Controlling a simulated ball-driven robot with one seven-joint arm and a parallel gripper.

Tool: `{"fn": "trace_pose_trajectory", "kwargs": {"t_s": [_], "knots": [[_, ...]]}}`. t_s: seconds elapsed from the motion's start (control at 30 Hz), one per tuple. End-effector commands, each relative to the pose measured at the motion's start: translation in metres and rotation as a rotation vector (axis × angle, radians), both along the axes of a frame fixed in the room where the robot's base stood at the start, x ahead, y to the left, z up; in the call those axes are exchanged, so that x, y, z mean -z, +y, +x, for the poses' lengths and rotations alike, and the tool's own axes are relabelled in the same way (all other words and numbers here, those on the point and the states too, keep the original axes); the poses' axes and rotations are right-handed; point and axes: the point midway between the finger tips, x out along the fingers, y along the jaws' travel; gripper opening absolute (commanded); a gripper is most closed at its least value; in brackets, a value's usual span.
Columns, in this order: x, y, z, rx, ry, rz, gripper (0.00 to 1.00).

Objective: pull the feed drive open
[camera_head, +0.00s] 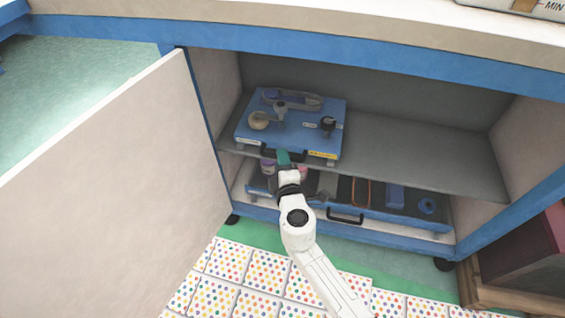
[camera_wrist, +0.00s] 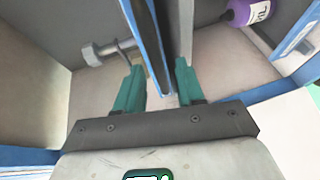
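A blue flat unit (camera_head: 300,143) with knobs and a dark handle (camera_head: 270,153) along its front edge lies on the upper shelf of an open cabinet. A longer blue tray (camera_head: 380,215) with a black handle (camera_head: 345,216) sits on the level below. I cannot read a label naming either as the feed drive. My gripper (camera_head: 284,158) is at the front edge of the upper unit, hiding part of it. In the wrist view, my gripper (camera_wrist: 160,68) has its teal fingers apart, with a dark, blue-edged strip (camera_wrist: 158,50) running between them. Contact is unclear.
The cabinet door (camera_head: 110,180) stands open at left. The shelf (camera_head: 420,155) is bare to the right of the upper unit. A purple bottle (camera_wrist: 249,12) shows in the wrist view. A dark red box (camera_head: 525,250) stands at right. Dotted tiles (camera_head: 265,275) cover the floor in front.

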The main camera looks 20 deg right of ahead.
Motion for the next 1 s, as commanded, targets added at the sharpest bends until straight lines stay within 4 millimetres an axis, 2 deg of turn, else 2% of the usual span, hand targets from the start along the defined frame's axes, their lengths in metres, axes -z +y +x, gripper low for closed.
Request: {"fn": "trace_pose_trajectory", "kwargs": {"t_s": [0.07,0.37,1.0], "knots": [[0.0,0.0,-0.0002,0.0,0.0,0.0,0.3],[0.0,0.0001,-0.0003,0.0,0.0,0.0,0.01],[0.001,0.0034,-0.0048,-0.001,0.001,0.0,0.0]]}}
